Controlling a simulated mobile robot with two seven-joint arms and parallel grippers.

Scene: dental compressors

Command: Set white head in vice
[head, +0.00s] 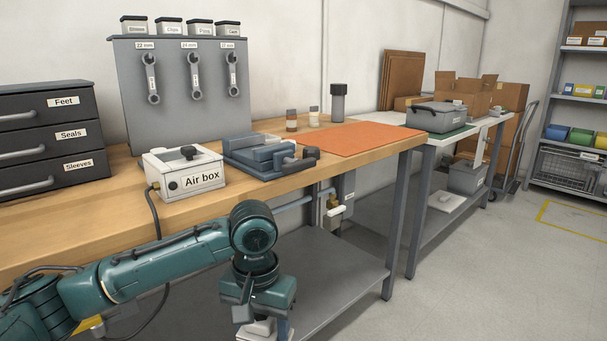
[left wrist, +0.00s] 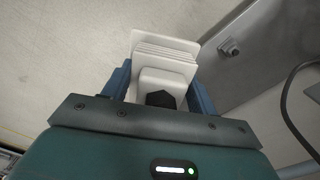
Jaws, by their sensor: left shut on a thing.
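The white head (left wrist: 165,50), a white block with several stacked fins, sits between the two blue fingers of my left gripper (left wrist: 160,88) in the left wrist view. My left gripper (head: 262,322) is shut on it and points down in front of the bench, below the bench top. Part of the white head (head: 258,328) shows under the gripper at the bottom of the head view. The blue-grey vice (head: 255,150) stands on the wooden bench, above and behind the gripper. No part lies visibly between its jaws. My right gripper is out of view.
The white air box (head: 185,172) stands left of the vice, with a dark hose hanging off the bench edge. An orange mat (head: 345,139) lies to the right. Small bottles (head: 292,120) stand behind it. A grey lower shelf (head: 335,270) lies under the bench.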

